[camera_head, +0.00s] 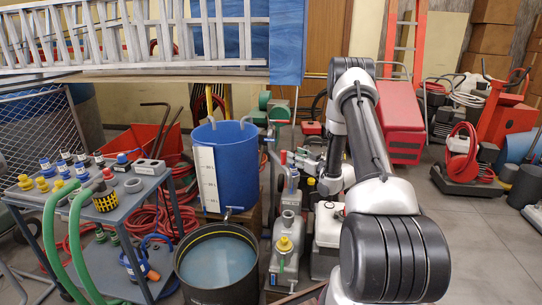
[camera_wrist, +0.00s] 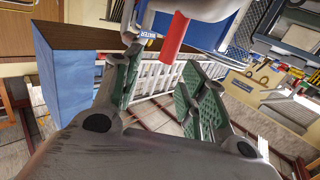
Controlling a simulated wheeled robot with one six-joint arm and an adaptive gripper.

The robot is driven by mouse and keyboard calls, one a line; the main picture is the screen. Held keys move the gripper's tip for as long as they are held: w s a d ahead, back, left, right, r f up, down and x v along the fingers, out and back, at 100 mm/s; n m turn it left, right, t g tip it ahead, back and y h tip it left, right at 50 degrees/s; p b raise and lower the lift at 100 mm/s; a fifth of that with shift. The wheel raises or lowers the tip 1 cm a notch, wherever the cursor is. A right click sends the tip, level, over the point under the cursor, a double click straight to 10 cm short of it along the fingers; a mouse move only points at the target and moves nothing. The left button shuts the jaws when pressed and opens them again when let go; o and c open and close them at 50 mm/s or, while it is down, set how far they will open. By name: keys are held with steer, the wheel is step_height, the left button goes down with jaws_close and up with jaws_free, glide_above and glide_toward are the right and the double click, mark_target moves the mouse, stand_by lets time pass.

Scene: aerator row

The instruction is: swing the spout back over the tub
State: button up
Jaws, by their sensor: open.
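A blue tub (camera_head: 226,165) with a white scale strip stands at centre left in the head view, with two grey bent pipes at its rim. A red grip (camera_head: 283,157) shows just right of it, beside my gripper (camera_head: 303,162). In the wrist view the red grip (camera_wrist: 173,38) lies ahead of and between the green-padded fingers of my gripper (camera_wrist: 162,62), which is open and holds nothing. A grey pipe-like part with a small label shows left of the red grip. I cannot tell which pipe is the spout, or whether any finger touches the grip.
A black round tub (camera_head: 217,262) of bluish liquid stands below the blue tub. A cart (camera_head: 118,205) with bottles and green hoses is at left. Grey pump-like units (camera_head: 287,240) stand below my arm. Grey floor (camera_head: 480,240) is open at right.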

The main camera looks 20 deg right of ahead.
mark_target(285, 155)
steer(key=shift+t+y, duration=0.3)
steer(key=shift+y, duration=0.1)
steer(key=x, duration=0.2)
steer(key=f+x, duration=0.1)
steer(key=x, duration=0.4)
steer(key=shift+w+a+f, duration=0.25)
steer(key=shift+a+f, duration=0.05)
steer(key=shift+a, duration=0.15)
jaws_close()
